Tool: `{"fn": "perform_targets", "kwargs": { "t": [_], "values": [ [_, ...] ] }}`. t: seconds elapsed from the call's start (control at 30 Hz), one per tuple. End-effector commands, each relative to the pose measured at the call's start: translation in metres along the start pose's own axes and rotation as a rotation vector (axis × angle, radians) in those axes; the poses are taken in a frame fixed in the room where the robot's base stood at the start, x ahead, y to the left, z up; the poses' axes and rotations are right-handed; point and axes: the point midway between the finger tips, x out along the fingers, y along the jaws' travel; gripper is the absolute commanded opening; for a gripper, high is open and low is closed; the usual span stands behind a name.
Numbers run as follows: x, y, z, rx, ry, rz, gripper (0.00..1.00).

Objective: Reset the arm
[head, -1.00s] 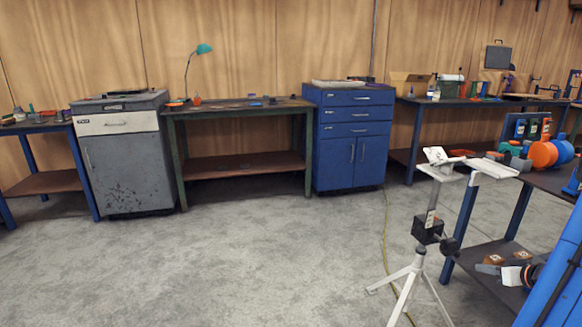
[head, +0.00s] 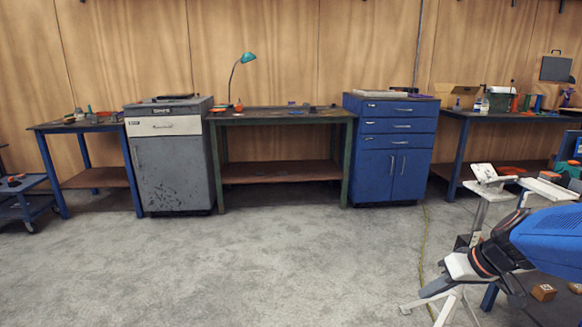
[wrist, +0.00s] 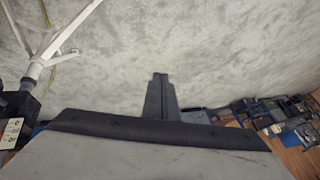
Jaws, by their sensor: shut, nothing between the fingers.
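My gripper (wrist: 160,80) shows in the wrist view as two dark fingers pressed together, shut and empty, over bare grey floor. In the head view my blue arm reaches in from the right edge, and its gripper end (head: 436,288) points left and down, in front of the white stand's legs. I cannot tell from the head view whether it touches the stand.
A white tripod stand (head: 482,205) is close to my arm; its legs also show in the wrist view (wrist: 52,50). A blue cabinet (head: 390,150), a green-framed bench (head: 280,112) and a grey cabinet (head: 172,165) line the back wall. The middle floor is clear.

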Motion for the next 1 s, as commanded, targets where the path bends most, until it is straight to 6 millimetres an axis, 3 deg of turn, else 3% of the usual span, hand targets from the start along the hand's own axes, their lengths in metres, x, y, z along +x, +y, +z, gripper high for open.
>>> {"fn": "perform_targets", "kwargs": {
  "t": [0.1, 0.4, 0.7, 1.0],
  "values": [
    [-0.009, -0.032, 0.019, -0.008, -0.047, 0.042, 0.0],
    [-0.035, -0.077, 0.072, 0.013, -0.096, 0.193, 0.0],
    [-0.06, -0.089, 0.107, 0.051, -0.044, 0.327, 0.0],
    [-0.066, -0.088, 0.113, 0.066, -0.024, 0.356, 0.0]
  ]
}}
